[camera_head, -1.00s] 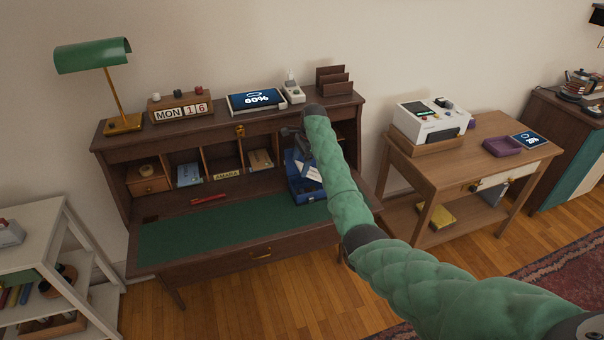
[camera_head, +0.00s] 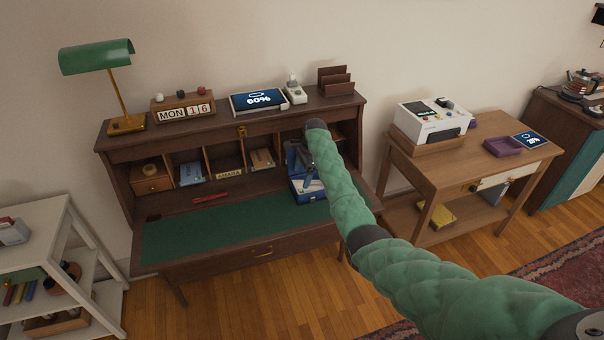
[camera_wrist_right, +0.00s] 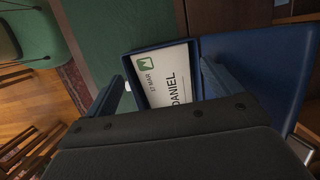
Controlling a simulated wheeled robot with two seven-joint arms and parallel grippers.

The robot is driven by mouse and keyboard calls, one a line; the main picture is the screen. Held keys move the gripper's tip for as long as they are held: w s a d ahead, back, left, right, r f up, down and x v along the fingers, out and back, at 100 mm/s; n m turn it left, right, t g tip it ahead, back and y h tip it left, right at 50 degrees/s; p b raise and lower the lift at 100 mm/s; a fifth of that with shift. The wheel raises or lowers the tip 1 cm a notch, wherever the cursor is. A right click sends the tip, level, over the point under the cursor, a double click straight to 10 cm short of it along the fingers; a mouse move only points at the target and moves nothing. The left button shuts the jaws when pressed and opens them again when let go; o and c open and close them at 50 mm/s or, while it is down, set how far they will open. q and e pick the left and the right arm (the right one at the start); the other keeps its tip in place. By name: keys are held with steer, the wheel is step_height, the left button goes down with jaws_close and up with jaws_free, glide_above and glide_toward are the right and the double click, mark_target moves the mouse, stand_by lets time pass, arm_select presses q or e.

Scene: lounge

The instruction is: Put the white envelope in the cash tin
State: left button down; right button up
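The blue cash tin (camera_head: 306,196) stands open on the right part of the desk's green writing surface; its blue lid shows in the right wrist view (camera_wrist_right: 270,75). The white envelope (camera_wrist_right: 165,75), printed DANIEL, lies within the tin's blue rim in the right wrist view. In the head view I cannot make out the envelope behind my gripper. My right gripper (camera_head: 310,183) is down at the tin. Its two fingers (camera_wrist_right: 165,88) stand apart on either side of the envelope, with visible gaps, so it looks open. My left gripper is out of view.
The desk (camera_head: 190,240) has pigeonholes behind the tin and a red pen (camera_head: 211,198) to its left. A tablet (camera_head: 258,102) and a letter rack (camera_head: 335,82) stand on top. A side table (camera_head: 480,150) is at the right.

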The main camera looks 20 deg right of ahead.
steer(key=shift+d+r+b, duration=0.15)
steer(key=shift+r+b, duration=0.25)
steer(key=shift+r, duration=0.2)
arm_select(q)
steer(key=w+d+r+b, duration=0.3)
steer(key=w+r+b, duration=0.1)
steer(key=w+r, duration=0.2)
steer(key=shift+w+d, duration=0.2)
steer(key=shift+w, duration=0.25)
arm_select(e)
steer(key=v, duration=1.1)
steer(key=shift+f, duration=0.1)
